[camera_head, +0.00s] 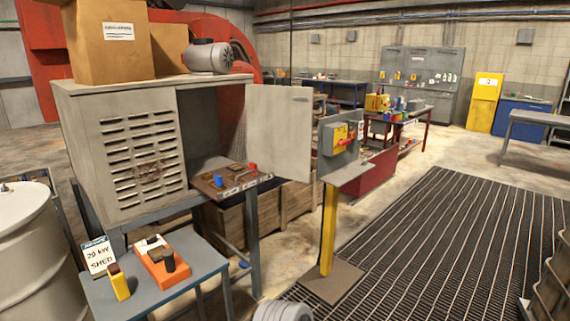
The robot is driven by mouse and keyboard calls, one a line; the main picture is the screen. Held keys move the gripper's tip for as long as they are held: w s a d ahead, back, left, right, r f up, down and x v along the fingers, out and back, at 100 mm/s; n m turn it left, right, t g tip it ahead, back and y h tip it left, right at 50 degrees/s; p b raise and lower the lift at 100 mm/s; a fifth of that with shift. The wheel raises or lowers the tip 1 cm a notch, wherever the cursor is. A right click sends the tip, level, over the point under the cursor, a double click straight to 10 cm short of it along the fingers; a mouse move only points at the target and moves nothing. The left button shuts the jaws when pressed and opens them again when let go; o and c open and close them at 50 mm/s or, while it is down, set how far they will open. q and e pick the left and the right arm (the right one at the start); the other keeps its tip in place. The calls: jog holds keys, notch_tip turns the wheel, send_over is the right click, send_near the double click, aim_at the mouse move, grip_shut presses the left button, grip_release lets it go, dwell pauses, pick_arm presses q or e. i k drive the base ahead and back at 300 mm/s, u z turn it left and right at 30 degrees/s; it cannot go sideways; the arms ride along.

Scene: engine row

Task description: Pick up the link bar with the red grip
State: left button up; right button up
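A brown terminal board (208,189) sticks out of the open cabinet at the left centre. A small red grip (253,168) stands at the board's right end, and a small blue grip (218,181) stands nearer its left end. The red one looks like the link bar's grip; the bar under it is too small to make out. Light metal parts lie along the board's front edge.
The cabinet's open door (279,131) stands just right of the board. A switch panel on a yellow post (328,230) stands further right. A low table (187,301) in front holds an orange device (158,268) and a sign (99,257).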

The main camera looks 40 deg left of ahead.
aim_at(253, 166)
jog(key=u, duration=0.1)
jog(key=i, duration=2.05)
jog(key=u, duration=1.6)
jog(key=i, duration=1.1)
jog(key=u, duration=1)
